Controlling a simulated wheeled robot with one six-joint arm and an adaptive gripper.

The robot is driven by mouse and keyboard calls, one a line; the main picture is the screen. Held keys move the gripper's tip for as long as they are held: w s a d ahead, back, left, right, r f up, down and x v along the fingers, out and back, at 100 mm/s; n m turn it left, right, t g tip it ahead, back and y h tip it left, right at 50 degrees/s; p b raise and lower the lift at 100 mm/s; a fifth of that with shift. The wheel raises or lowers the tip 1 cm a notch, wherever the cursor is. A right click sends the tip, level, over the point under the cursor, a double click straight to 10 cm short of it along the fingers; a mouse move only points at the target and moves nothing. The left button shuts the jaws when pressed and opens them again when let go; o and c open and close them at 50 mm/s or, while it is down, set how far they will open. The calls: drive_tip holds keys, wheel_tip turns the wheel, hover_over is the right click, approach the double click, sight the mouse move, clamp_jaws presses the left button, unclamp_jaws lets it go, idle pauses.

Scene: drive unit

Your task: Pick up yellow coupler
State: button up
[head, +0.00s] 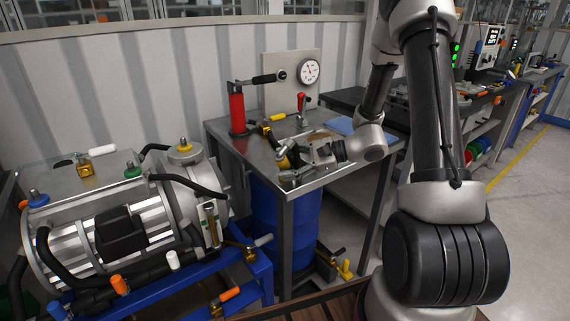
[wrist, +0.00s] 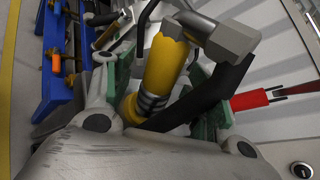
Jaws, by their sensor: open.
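The yellow coupler (wrist: 164,62) is a yellow cylinder with dark rings at its near end. In the wrist view it lies between the green pads of my gripper (wrist: 168,88), with a grey metal elbow piece (wrist: 232,40) by its far end. The pads are apart, one on each side of it; I cannot tell whether either touches it. In the head view my gripper (head: 296,157) is low over the metal table, and the coupler (head: 283,161) shows only partly beside it.
The metal table (head: 228,134) carries a red hand pump (head: 237,112), a red-handled valve (head: 303,100) and a blue cloth (head: 343,125). A pressure gauge (head: 309,71) stands behind. The drive unit (head: 120,225) fills the left. A blue barrel (head: 268,215) stands under the table.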

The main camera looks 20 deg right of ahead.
drive_tip(key=shift+w+a+f, duration=0.2)
drive_tip(key=shift+w+a, duration=0.05)
drive_tip(key=shift+a, duration=0.25)
clamp_jaws()
wheel_tip(320, 180, up, 10)
drive_tip(key=shift+r, duration=0.1)
idle(0.4)
drive_tip(key=shift+r, duration=0.6)
idle(0.5)
drive_tip(key=shift+r, duration=2.35)
